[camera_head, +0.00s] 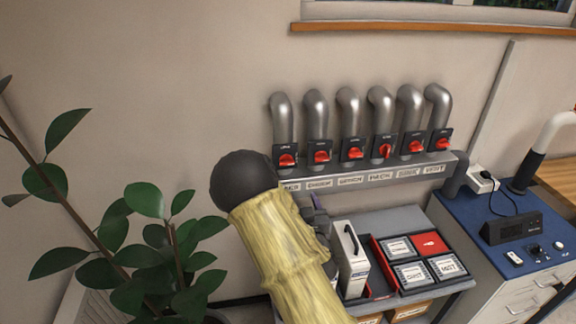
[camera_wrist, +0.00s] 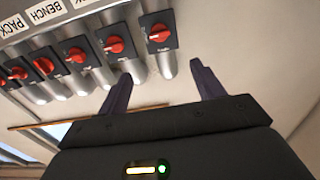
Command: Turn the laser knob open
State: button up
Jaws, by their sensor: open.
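A row of several red knobs on black plates sits on grey pipes along the wall. The label of the laser knob is too small to read, so I cannot tell which knob it is. One red knob (camera_head: 385,150), fourth from the left in the head view, stands upright; the others look turned sideways. My gripper (camera_wrist: 161,70) is open and empty, its two dark fingers apart. In the wrist view its tips point towards the end red knob (camera_wrist: 159,32) and appear apart from it. In the head view my arm mostly hides the gripper.
A grey label rail (camera_head: 375,177) runs below the knobs. Under it are a grey cart (camera_head: 400,220) with a red tray (camera_head: 377,252) and a blue-topped cabinet (camera_head: 480,225). A leafy plant (camera_head: 150,255) stands at the left. The wall left of the pipes is clear.

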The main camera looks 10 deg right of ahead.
aim_at(287, 164)
jog(key=w+p, duration=0.7)
jog(key=w, duration=1)
jog(key=shift+w, duration=0.25)
jog(key=c, duration=1)
